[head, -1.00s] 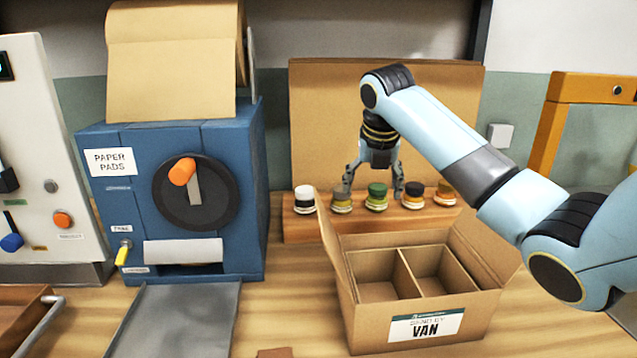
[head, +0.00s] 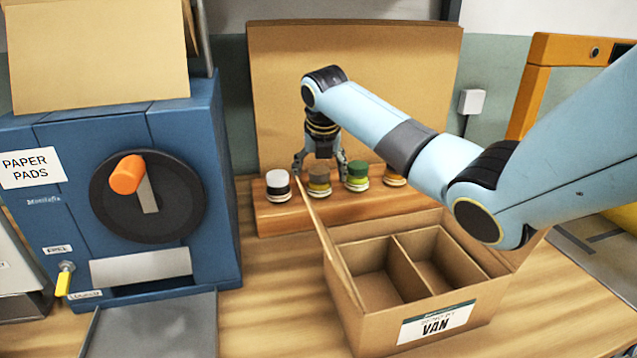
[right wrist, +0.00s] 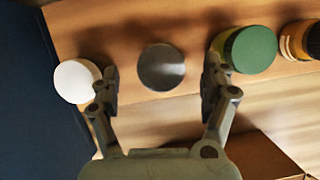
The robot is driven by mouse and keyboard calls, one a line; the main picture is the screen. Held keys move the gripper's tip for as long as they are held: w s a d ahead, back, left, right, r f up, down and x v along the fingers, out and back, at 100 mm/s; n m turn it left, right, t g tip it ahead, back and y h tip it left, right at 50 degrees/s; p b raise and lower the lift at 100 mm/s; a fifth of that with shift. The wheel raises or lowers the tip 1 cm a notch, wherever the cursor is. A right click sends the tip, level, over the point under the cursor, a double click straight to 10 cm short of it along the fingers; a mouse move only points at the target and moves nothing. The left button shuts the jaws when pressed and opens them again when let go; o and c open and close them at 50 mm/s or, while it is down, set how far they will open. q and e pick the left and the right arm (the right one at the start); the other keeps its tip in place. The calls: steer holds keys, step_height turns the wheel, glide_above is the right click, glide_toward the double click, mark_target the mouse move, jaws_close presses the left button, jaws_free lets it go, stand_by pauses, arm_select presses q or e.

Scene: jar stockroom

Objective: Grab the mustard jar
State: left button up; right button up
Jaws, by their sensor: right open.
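Several jars stand in a row on a wooden rack (head: 262,218) at the back of the table. I take the jar with the grey-brown lid and yellowish body (head: 319,187) for the mustard jar; no label is readable. Its round grey lid (right wrist: 161,67) lies between the fingers in the right wrist view. My right gripper (head: 320,168) is open and points down over this jar, one finger on each side, with gaps at the lid. A white-lidded jar (head: 277,183) stands left and a green-lidded jar (head: 357,176) right. My left gripper is out of view.
An open cardboard box (head: 366,322) with two empty compartments stands in front of the rack, its left flap rising near the jars. A blue paper-pad machine (head: 60,215) stands left. My right arm partly hides an orange jar (head: 394,177) and the rack's right end.

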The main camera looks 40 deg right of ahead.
mark_target(320, 172)
steer(key=x, duration=0.3)
steer(key=c, duration=1.2)
steer(key=shift+c, duration=0.9)
steer(key=shift+d+r, duration=0.1)
steer(key=shift+r, duration=0.05)
